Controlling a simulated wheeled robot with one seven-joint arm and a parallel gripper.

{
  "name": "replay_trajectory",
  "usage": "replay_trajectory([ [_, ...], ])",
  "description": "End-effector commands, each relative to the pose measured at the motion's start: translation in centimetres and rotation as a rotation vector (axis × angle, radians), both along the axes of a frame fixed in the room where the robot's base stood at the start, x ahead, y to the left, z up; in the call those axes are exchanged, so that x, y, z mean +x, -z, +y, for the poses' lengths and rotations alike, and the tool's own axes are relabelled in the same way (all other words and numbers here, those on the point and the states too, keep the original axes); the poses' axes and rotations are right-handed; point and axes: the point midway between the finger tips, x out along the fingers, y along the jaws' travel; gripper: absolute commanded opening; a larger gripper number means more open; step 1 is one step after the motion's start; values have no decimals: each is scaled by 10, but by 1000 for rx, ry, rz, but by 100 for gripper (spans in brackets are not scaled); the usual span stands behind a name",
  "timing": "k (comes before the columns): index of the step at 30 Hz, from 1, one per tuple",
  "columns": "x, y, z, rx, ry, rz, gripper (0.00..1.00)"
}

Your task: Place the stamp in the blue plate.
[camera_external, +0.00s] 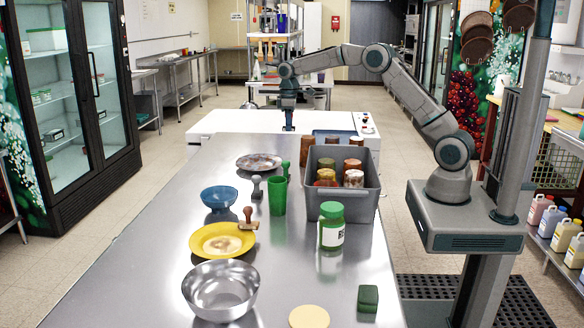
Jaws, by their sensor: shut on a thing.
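My gripper (289,124) is at the far end of the table, pointing down above the white unit there. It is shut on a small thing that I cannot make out. A dark grey stamp-like piece (257,189) and a green one (285,169) stand farther back. A blue footed dish (219,196) stands left of the grey piece, its inside looking empty. I see no flat blue plate. My gripper is well behind all of these.
A grey bin (368,205) holds several jars. A green cup (277,198), a green-lidded jar (331,230), a metal plate (259,162), a steel bowl (221,292), a cream disc (309,317) and a green block (367,298) stand on the steel table (130,270). The table's left side is clear.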

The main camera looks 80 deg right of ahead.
Motion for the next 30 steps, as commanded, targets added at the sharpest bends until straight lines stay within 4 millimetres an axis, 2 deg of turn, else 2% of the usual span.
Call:
replay_trajectory([
  [15,75,60,69,1,-5,1,7],
  [23,85,74,78,1,-3,1,7],
  [30,84,105,78,2,-2,2,7],
])
